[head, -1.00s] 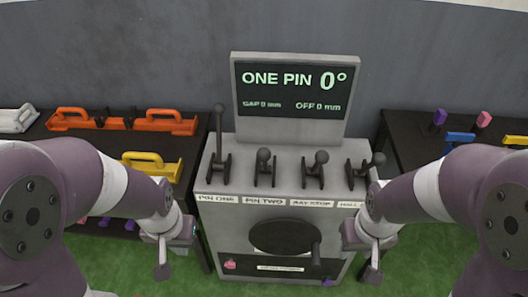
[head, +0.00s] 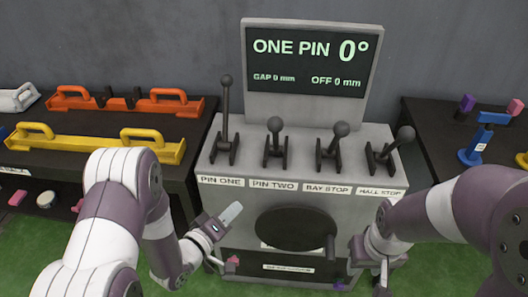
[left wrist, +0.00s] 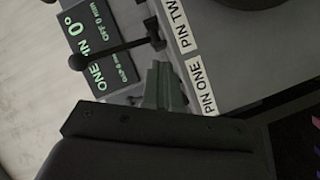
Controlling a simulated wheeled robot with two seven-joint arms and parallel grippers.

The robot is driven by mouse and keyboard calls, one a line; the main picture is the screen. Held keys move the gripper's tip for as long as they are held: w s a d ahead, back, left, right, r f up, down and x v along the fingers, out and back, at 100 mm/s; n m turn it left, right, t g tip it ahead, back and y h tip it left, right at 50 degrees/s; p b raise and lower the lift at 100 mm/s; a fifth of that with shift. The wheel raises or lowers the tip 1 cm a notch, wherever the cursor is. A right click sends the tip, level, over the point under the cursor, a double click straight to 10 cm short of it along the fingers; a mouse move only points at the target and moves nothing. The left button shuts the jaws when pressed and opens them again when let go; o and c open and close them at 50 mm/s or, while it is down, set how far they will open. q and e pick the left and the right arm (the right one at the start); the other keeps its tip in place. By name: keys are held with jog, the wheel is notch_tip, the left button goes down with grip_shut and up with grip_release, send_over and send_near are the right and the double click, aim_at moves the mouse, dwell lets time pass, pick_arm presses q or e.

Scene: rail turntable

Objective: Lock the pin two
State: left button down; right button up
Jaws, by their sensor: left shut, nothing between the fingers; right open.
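The pin two lever (head: 275,140) is a short dark lever with a ball knob, standing above the label PIN TWO (head: 273,184). The taller pin one lever (head: 226,115) stands upright to its left. My left gripper (head: 231,213) is shut and empty, in front of the console below the PIN ONE label (head: 220,181), pointing up and right, apart from the levers. In the left wrist view its fingers (left wrist: 164,85) are together near the PIN ONE label (left wrist: 200,86); a ball-ended lever (left wrist: 115,53) is beside them. My right gripper (head: 382,282) is open at the lower right, its tips partly cut off.
The display (head: 312,62) reads ONE PIN 0°, gap 0 mm, off 0 mm. The bay stop lever (head: 337,143) and hall stop lever (head: 392,150) stand to the right. A dark round wheel (head: 295,228) is on the console front. Tables with coloured parts flank the console.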

pick_arm(q)
notch_tip(320, 180, up, 10)
jog(key=n+t+h, duration=0.3)
jog(key=t, duration=0.1)
jog(key=shift+s+d+f+n+h, duration=0.15)
jog(key=shift+s+n+h, duration=0.15)
jog(key=shift+s+h, duration=0.15)
jog(key=shift+w, duration=0.1)
jog(key=p+x, duration=0.2)
jog(key=x, duration=1.2)
